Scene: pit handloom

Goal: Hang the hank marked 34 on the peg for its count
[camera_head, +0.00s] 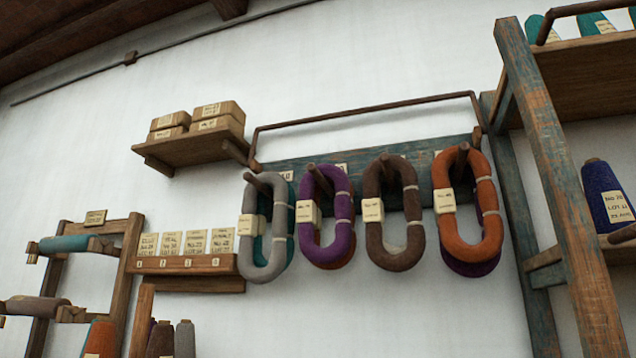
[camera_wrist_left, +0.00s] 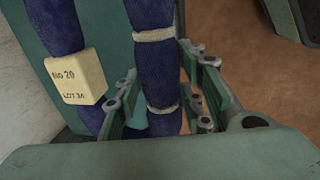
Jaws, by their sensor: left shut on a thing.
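A dark blue hank (camera_wrist_left: 155,70) with pale ties shows in the left wrist view. Its cream tag (camera_wrist_left: 80,77) reads "NO 20" and "LOT 34". My left gripper (camera_wrist_left: 162,92) is shut on one strand of it, with fingers on both sides. The rest of the hank is cut off by the frame. In the head view a worn blue-green peg board (camera_head: 270,168) on the wall carries several wooden pegs (camera_head: 387,160). Hanks hang there: grey (camera_head: 247,205), purple (camera_head: 344,208), brown (camera_head: 373,190) and orange (camera_head: 446,222), with others behind them. The peg labels are too small to read surely. My right gripper is out of view.
A dark rail (camera_head: 370,113) runs above the pegs. A small shelf (camera_head: 190,152) with boxes is to the left, above a card ledge (camera_head: 185,264). A tall wooden rack (camera_head: 560,170) with cones stands close on the right. White wall is clear below the hanks.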

